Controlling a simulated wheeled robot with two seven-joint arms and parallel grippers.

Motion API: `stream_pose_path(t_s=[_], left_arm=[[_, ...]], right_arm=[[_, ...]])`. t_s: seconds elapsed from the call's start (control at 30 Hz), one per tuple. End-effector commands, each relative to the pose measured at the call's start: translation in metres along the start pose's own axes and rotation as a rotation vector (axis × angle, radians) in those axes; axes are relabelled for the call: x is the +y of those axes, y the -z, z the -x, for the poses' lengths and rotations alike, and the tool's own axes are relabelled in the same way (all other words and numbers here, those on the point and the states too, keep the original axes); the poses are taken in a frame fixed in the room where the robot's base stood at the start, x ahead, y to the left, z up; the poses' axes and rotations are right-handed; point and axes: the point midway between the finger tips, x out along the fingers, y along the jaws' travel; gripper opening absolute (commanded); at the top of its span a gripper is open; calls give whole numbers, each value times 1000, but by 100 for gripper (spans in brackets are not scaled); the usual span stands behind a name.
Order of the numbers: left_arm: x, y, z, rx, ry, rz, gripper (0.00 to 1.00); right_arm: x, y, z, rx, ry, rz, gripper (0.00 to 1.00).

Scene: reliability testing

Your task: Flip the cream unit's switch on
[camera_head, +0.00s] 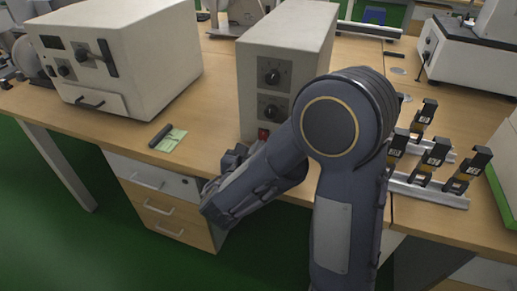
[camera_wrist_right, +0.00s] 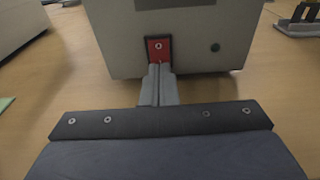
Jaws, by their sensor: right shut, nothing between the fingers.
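The cream unit (camera_head: 287,45) is a tall box with two dark knobs on its front, standing on the wooden bench. Its red switch (camera_head: 263,134) is low on the front face. In the right wrist view the red switch (camera_wrist_right: 158,47) sits in a dark frame on the cream unit (camera_wrist_right: 203,38). My right gripper (camera_head: 240,152) is shut and empty, in front of the unit's lower front. In the right wrist view its fingertips (camera_wrist_right: 158,70) are at the switch's lower edge; whether they touch it I cannot tell. My left gripper is not in view.
A larger cream box (camera_head: 120,60) stands to the left. A dark cylinder (camera_head: 160,135) lies by a green card (camera_head: 173,141) on the bench. Black clamp-like parts on rails (camera_head: 430,190) stand to the right of my right arm. A drawer cabinet (camera_head: 155,205) is below the bench.

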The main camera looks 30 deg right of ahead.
Motion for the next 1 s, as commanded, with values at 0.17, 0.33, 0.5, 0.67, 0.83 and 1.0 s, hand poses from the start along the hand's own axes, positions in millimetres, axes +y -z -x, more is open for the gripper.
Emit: stream_pose_path(t_s=[0.17, 0.33, 0.5, 0.67, 0.83, 1.0], left_arm=[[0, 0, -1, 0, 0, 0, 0], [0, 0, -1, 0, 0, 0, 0], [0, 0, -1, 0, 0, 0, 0], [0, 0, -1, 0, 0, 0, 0], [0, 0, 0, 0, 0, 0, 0], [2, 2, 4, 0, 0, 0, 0]], right_arm=[[0, 0, -6, 0, 0, 1, 0], [0, 0, -6, 0, 0, 1, 0], [0, 1, -10, 0, 1, 1, 0], [0, 1, -10, -1, 0, 0, 0], [0, 0, -4, -1, -1, 0, 0], [1, 0, 23, 0, -6, 3, 0]])
